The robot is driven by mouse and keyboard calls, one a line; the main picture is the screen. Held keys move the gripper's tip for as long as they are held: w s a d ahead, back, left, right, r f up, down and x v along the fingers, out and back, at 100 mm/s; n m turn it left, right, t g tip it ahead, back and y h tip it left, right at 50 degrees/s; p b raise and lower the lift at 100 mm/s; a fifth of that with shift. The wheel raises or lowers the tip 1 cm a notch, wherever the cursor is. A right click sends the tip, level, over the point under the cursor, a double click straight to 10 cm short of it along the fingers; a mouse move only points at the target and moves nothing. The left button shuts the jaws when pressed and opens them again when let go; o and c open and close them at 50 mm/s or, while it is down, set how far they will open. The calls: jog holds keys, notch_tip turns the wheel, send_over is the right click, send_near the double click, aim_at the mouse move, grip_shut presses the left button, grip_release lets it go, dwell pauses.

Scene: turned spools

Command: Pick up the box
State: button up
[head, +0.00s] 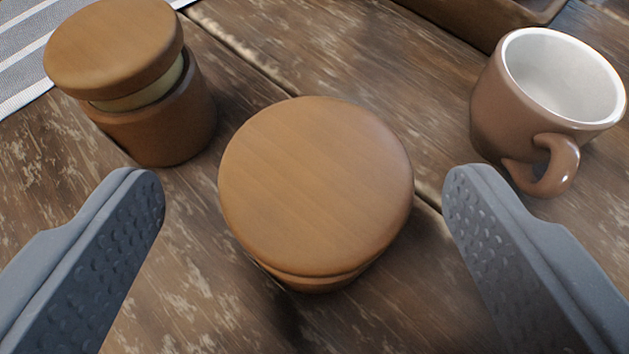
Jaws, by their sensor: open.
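A round wooden box (316,185) with a flat, light-brown lid stands upright on the table in the middle of the head view. A second round wooden box (150,125) stands at the upper left; its lid (113,45) sits raised, with a pale inner neck showing beneath it. My gripper (304,190) is open, with one grey textured finger to the left of the middle box and one to the right. There is a gap between each finger and that box in the picture. Nothing is between the fingers' pads except the view of the middle box.
A brown mug (508,110) with a white inside stands at the upper right, its handle close to my right finger in the picture. A grey striped cloth (25,60) lies at the upper left. A brown tray edge (480,18) shows at the top. Worn wooden planks (330,55) lie bare between them.

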jog(key=b+x, duration=0.1)
jog(key=x, duration=0.4)
jog(key=shift+d+r+b, duration=0.1)
jog(key=shift+d+b, duration=0.05)
jog(key=shift+b, duration=0.25)
jog(key=shift+c, duration=0.4)
jog(key=c, duration=1)
jog(key=shift+r, duration=0.1)
